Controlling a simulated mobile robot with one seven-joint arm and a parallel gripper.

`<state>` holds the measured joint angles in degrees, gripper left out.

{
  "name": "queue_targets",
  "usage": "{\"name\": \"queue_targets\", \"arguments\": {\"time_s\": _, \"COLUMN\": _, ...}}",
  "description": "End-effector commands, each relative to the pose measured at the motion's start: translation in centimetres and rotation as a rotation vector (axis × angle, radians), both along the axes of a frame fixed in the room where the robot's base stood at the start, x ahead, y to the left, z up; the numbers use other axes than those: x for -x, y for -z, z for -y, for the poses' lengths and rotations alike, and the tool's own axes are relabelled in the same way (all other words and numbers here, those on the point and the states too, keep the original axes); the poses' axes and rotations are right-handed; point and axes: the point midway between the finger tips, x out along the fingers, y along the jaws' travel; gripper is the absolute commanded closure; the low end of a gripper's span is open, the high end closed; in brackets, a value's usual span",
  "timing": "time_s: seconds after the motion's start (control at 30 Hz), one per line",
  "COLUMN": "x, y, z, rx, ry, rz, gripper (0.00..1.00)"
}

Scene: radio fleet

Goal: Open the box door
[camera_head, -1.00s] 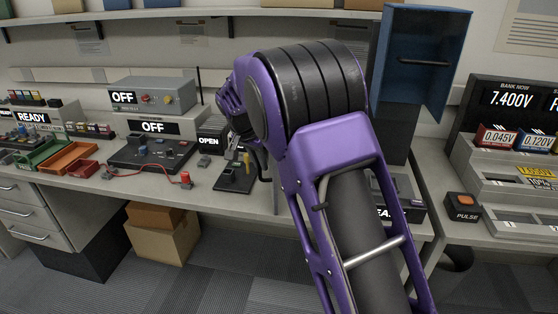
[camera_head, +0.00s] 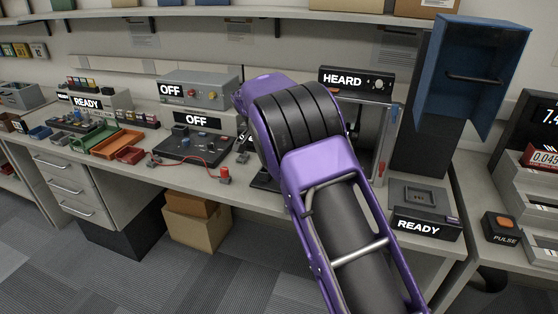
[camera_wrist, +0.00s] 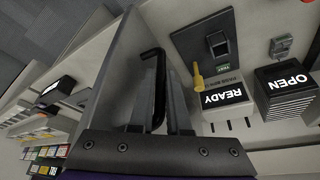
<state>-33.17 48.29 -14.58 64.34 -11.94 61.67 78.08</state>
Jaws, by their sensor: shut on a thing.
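The box with a HEARD sign (camera_head: 355,82) stands on the bench behind my arm in the head view, mostly hidden by it. In the wrist view a flat grey panel (camera_wrist: 125,65), apparently the box door, stands close beside my fingers. It carries a black bar handle (camera_wrist: 158,75). My gripper (camera_wrist: 158,115) is shut on this handle, one finger on each side. The arm hides the gripper and handle in the head view, so how far the door stands open is unclear.
A READY unit (camera_head: 425,218) sits on the bench at right, beside a PULSE button box (camera_head: 502,228). A device marked OFF (camera_head: 185,140) and a red lead lie left of my arm. The wrist view shows an OPEN unit (camera_wrist: 285,88).

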Motion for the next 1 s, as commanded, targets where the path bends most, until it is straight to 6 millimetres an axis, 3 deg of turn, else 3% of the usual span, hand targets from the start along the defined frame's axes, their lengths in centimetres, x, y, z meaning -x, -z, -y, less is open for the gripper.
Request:
{"name": "queue_targets", "arguments": {"time_s": 0.07, "x": 0.0, "y": 0.1, "z": 0.1, "rx": 0.002, "ry": 0.001, "rz": -0.002, "gripper": 1.00}}
{"name": "queue_targets", "arguments": {"time_s": 0.1, "x": 0.0, "y": 0.1, "z": 0.1, "rx": 0.001, "ry": 0.001, "rz": -0.001, "gripper": 0.82}}
{"name": "queue_targets", "arguments": {"time_s": 0.17, "x": 0.0, "y": 0.1, "z": 0.1, "rx": 0.001, "ry": 0.001, "rz": -0.001, "gripper": 0.73}}
{"name": "queue_targets", "arguments": {"time_s": 0.57, "x": 0.1, "y": -0.8, "z": -0.2, "rx": 0.000, "ry": -0.002, "rz": 0.002, "gripper": 0.73}}
{"name": "queue_targets", "arguments": {"time_s": 0.67, "x": 0.5, "y": -2.2, "z": -0.6, "rx": -0.001, "ry": -0.001, "rz": 0.003, "gripper": 0.73}}
{"name": "queue_targets", "arguments": {"time_s": 1.0, "x": 2.6, "y": -9.8, "z": -3.0, "rx": -0.001, "ry": -0.002, "rz": 0.003, "gripper": 0.73}}
